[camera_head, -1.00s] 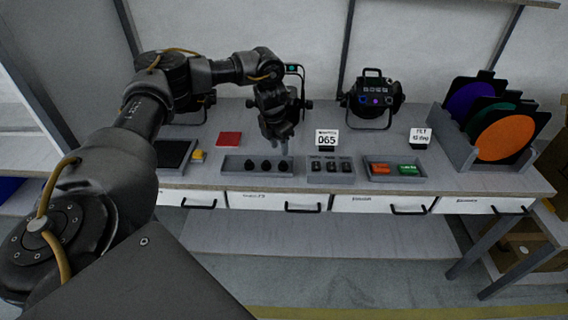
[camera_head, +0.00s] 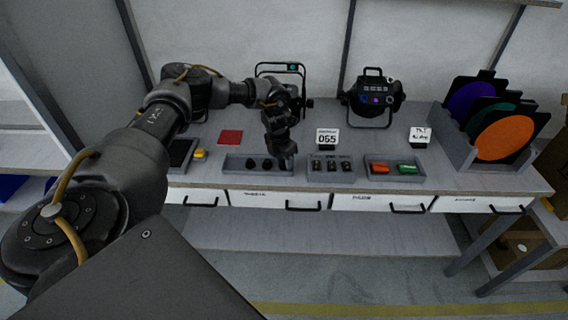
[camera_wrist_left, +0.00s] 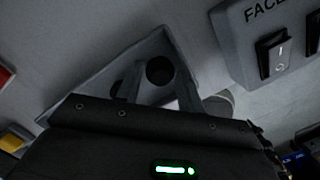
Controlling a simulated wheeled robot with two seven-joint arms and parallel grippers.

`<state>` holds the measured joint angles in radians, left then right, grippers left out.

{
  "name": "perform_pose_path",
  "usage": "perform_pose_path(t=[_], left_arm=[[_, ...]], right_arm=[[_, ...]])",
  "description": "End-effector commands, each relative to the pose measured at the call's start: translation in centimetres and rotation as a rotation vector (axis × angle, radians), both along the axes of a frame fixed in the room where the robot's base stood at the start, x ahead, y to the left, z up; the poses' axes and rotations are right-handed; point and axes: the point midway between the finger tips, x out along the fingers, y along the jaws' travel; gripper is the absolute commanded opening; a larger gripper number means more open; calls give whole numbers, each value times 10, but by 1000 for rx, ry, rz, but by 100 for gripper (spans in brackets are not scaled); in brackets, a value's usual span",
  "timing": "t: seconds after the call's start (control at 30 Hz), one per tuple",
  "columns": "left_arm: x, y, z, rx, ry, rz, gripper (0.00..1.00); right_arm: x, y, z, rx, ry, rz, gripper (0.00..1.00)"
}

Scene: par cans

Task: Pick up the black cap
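A grey tray (camera_head: 232,168) on the bench holds small round black caps (camera_head: 252,163). Two caps show in the head view; the right end of the tray is behind my left gripper (camera_head: 284,157). That gripper points down over this end. In the left wrist view, one black cap (camera_wrist_left: 159,70) shows in the tray (camera_wrist_left: 95,90), between and beyond the two spread fingers of the left gripper (camera_wrist_left: 158,88). The gripper looks open, and I see no clear contact with the cap. My right gripper is not in view.
A switch box (camera_head: 311,176) stands close right of the tray; it also shows in the wrist view (camera_wrist_left: 240,45). Further right is a tray with orange and green pieces (camera_head: 380,168). A red block (camera_head: 231,137) and yellow piece (camera_head: 200,153) lie left. Stage lights (camera_head: 373,97) stand behind.

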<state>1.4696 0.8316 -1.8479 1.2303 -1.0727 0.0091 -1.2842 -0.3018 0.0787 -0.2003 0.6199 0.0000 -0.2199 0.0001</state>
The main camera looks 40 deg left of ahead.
Motion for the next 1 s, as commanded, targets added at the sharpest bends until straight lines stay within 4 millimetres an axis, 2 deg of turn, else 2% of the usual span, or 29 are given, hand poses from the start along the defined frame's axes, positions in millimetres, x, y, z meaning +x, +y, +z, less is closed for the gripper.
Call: perform_pose_path(t=[0.07, 0.2, 0.3, 0.67, 0.87, 1.0], left_arm=[[0, 0, 0, 0, 0, 0, 35], [0, 0, 0, 0, 0, 0, 17], [0, 0, 0, 0, 0, 0, 8], [1, 0, 5, 0, -2, 0, 7], [1, 0, 27, -1, -6, 0, 7], [-3, -21, 54, -2, -6, -7, 7]], right_arm=[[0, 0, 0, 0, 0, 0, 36], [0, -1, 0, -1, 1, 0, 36], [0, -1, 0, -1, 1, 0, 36], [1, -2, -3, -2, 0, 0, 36], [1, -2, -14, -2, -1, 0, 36], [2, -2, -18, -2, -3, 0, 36]])
